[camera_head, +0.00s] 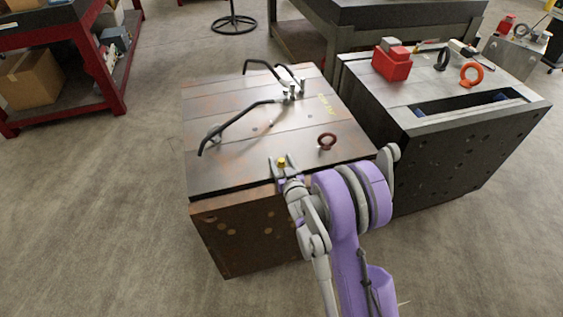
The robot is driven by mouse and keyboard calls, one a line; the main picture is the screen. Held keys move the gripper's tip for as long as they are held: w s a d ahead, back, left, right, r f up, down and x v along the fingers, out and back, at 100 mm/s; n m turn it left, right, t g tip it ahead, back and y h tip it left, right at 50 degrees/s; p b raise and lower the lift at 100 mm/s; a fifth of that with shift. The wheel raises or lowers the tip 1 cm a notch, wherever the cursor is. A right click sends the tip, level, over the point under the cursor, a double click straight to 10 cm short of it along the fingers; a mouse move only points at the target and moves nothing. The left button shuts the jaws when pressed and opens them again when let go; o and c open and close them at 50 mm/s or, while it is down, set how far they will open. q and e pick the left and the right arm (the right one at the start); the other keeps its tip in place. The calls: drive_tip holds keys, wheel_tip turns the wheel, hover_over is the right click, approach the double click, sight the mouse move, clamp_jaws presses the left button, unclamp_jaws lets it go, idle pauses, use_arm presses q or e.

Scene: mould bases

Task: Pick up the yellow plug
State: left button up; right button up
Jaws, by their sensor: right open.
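The yellow plug (282,162) is a small yellow piece at the front edge of the top of the left mould base (215,165). My right gripper (281,170) is at the plug, with its fingers apart on either side of it. The picture is too small to tell whether the fingers touch the plug. The lower part of the plug is hidden by the gripper. My purple and grey right arm covers the front right corner of the mould base. My left gripper is not in view.
A dark red eyebolt (327,141) stands right of the plug. A second mould base (440,150) stands close on the right with a red block (392,63) and an orange eyebolt (471,74). Floor at left is clear.

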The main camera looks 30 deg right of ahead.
clamp_jaws()
idle(0.3)
